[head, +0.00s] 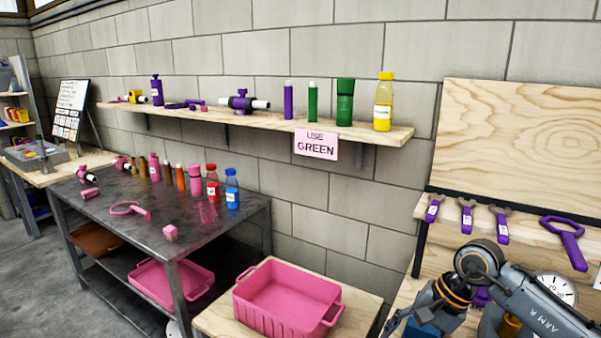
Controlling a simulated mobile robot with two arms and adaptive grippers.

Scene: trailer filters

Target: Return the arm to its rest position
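A dark grey arm (540,308) marked "ARM A" comes in from the lower right, with a round joint and orange rings near its bend. It reads as my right arm. A dark, finger-like part at its end (396,322) points down and left by the bottom edge. The gripper is mostly cut off or hidden, so I cannot tell whether it is open or holds anything. A blue thing (424,331) shows just below this arm, partly hidden. My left gripper is not in view.
A pink bin (288,302) stands on a low wooden table left of the arm. A wall shelf (240,122) holds bottles above a "USE GREEN" sign (315,144). Purple-handled tools (567,240) hang on the right board. A dark metal table (120,232) holds bottles and pink items.

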